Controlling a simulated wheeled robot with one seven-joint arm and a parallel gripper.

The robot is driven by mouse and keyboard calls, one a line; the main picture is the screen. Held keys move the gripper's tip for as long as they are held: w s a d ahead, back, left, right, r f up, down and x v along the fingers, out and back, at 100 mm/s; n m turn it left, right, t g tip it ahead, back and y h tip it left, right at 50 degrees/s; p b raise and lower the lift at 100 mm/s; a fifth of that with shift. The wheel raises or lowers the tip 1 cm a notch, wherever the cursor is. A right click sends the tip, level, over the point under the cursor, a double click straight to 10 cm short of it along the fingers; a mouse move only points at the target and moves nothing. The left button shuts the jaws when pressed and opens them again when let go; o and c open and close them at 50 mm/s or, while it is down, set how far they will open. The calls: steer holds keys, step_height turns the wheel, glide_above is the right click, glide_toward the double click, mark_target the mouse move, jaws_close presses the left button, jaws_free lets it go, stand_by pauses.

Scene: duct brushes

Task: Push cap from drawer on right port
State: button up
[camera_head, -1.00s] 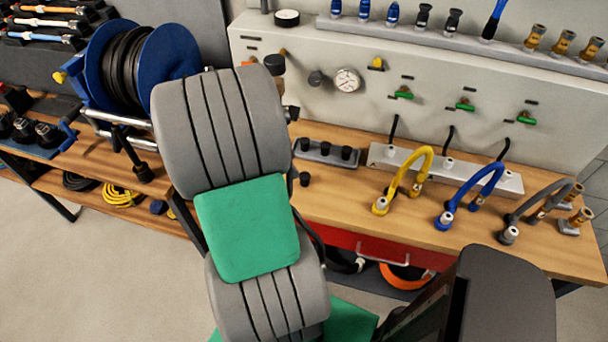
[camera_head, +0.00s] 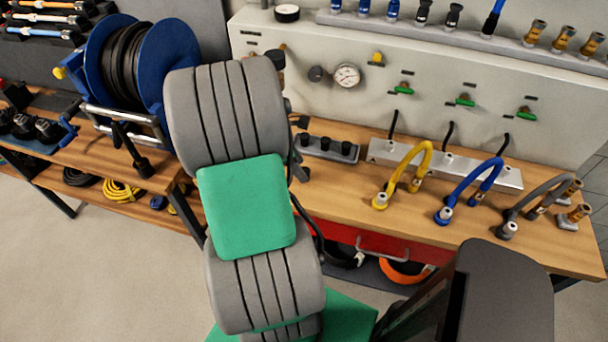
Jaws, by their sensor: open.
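My gripper (camera_head: 300,172) is mostly hidden behind my grey and green arm; only dark parts of it show at the arm's right edge, just above the bench top. I see nothing held in it, but the gap between its fingers is hidden. A grey rack (camera_head: 340,156) with several black caps (camera_head: 325,143) standing on it lies on the bench just right of the gripper. The red drawer (camera_head: 405,250) is under the bench front. It looks shut, its inside not visible. The pale panel (camera_head: 430,75) stands behind; I cannot tell which fitting is the right port.
A gauge (camera_head: 347,75) and green valves (camera_head: 465,100) are on the panel. A blue hose reel (camera_head: 100,60) stands left of my arm.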

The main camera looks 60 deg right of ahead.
steer(key=x, duration=0.2)
steer(key=shift+s+d+f, duration=0.1)
steer(key=shift+s+f, duration=0.05)
steer(key=shift+f, duration=0.25)
steer(key=shift+c, duration=0.4)
jaws_close()
